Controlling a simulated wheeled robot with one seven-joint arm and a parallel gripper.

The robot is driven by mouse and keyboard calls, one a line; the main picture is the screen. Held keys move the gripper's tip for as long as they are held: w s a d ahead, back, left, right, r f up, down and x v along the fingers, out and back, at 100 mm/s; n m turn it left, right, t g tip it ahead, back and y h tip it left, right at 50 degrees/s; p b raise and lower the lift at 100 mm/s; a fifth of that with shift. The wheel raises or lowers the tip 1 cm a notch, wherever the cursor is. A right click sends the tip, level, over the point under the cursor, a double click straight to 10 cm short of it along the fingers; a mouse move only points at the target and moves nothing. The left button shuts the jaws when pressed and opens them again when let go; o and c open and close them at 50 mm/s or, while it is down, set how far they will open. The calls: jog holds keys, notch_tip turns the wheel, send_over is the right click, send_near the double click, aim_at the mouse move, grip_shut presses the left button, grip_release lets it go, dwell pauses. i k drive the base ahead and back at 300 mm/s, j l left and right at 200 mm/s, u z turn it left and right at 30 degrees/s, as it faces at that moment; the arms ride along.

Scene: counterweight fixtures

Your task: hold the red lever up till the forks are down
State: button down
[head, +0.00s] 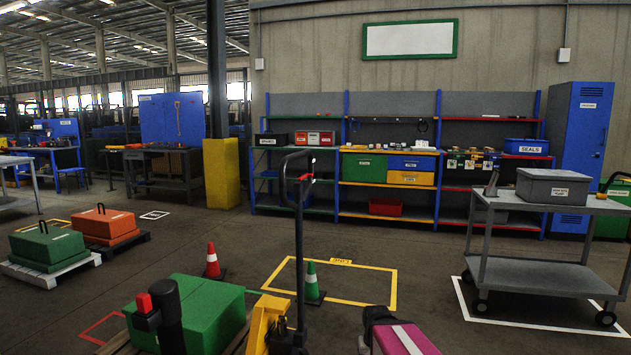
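The red lever (305,177) is small and sits high on the dark handle (298,230) of a yellow pallet jack (265,322). The handle stands upright near the middle, with nothing touching the lever. A green block (210,312) lies on a wooden pallet (232,345) left of the jack. The forks are hidden, so their height cannot be told. A black part with a red tip, apparently my gripper (144,303), is at lower left in front of the green block, well left of and below the lever. Its fingers cannot be told apart. My magenta arm link (402,340) shows at the bottom.
A green cone (312,282) stands just behind the jack, inside a yellow floor outline (396,285). An orange cone (212,262) stands further left. A grey cart (530,277) carrying a grey box (553,188) is at right. Open floor lies between the jack and the shelves.

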aim_at(305, 175)
jog(key=i+j, duration=0.75)
jog(key=i, duration=0.3)
